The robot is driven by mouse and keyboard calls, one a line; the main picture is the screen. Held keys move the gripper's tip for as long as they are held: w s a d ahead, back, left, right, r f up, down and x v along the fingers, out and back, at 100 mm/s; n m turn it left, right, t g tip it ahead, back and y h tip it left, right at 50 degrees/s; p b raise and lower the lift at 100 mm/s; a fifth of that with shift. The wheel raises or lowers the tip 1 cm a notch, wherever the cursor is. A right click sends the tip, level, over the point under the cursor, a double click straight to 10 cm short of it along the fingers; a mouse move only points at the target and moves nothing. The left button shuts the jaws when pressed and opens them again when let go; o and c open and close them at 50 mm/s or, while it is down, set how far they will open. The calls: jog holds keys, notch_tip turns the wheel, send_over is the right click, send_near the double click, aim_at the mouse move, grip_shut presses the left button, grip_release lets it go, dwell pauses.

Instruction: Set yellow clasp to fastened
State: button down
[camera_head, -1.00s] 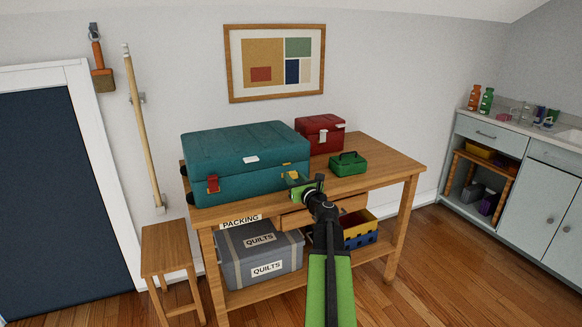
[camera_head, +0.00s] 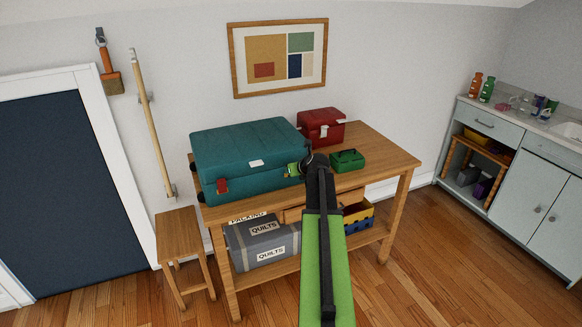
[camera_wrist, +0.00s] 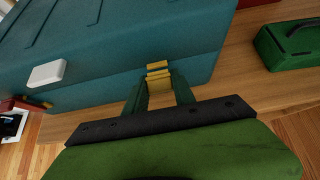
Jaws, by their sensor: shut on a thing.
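The yellow clasp (camera_wrist: 158,78) is on the front of the teal suitcase (camera_wrist: 110,55), near its right end, in the wrist view. My gripper (camera_wrist: 160,92) has its two dark green fingers on either side of the clasp and is shut on it. The suitcase lid looks closed. A red clasp (camera_head: 222,186) is on the suitcase's left front, and a white tag or handle (camera_wrist: 47,73) sits between the clasps.
The suitcase stands on a wooden table (camera_head: 385,155). A red case (camera_head: 320,122) and a small green box (camera_head: 347,159) are to its right. A stool (camera_head: 180,232) stands left of the table. A grey quilts box (camera_head: 262,243) is on the lower shelf.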

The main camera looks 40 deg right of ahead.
dwell(0.4)
jog(key=c, duration=1)
grip_release()
jog(key=shift+c, duration=0.2)
jog(key=shift+r, duration=0.1)
jog(key=p+v, duration=1)
jog(key=v, duration=0.7)
jog(key=shift+s+r, duration=0.1)
jog(key=shift+s, duration=0.05)
